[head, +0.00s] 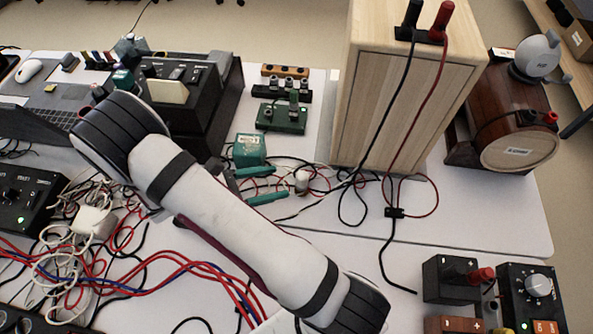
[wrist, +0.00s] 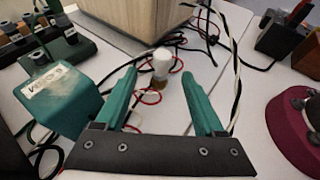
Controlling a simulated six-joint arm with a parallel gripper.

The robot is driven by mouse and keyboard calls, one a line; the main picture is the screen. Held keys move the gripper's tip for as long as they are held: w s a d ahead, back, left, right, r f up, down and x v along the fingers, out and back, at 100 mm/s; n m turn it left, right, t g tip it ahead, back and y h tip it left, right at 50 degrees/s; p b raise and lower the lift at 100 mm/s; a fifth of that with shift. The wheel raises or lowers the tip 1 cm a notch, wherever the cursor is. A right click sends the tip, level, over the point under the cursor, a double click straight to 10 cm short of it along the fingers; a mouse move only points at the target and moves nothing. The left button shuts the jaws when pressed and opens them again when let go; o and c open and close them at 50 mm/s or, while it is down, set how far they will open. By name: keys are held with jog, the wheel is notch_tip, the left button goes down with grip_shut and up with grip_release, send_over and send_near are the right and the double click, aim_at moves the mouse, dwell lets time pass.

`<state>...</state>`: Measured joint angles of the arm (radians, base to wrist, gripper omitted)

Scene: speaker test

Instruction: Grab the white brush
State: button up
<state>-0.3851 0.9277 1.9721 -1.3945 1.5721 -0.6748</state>
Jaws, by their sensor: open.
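The white brush (head: 301,181) is small and stands on the white table in front of the wooden speaker box. In the wrist view the white brush (wrist: 162,61) shows a white rounded top and a brownish lower part. My gripper (head: 281,183) has two teal fingers and is open, just left of the brush in the head view. In the wrist view my gripper (wrist: 160,77) has the brush straight ahead, in line with the gap between its fingertips. No grip on it shows. Whether its lower part is between the tips, I cannot tell.
A teal box (wrist: 62,95) sits close beside the left finger. Thin red, black and white cables lie around the brush. The wooden speaker (head: 400,100) stands behind it. A green terminal board (head: 282,118) lies farther back. Bare table (head: 480,220) shows at right.

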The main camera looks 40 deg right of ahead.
aim_at(302, 183)
jog(key=x, duration=1.1)
jog(key=shift+s+d+f, duration=0.2)
jog(key=shift+s+f, duration=0.05)
grip_shut()
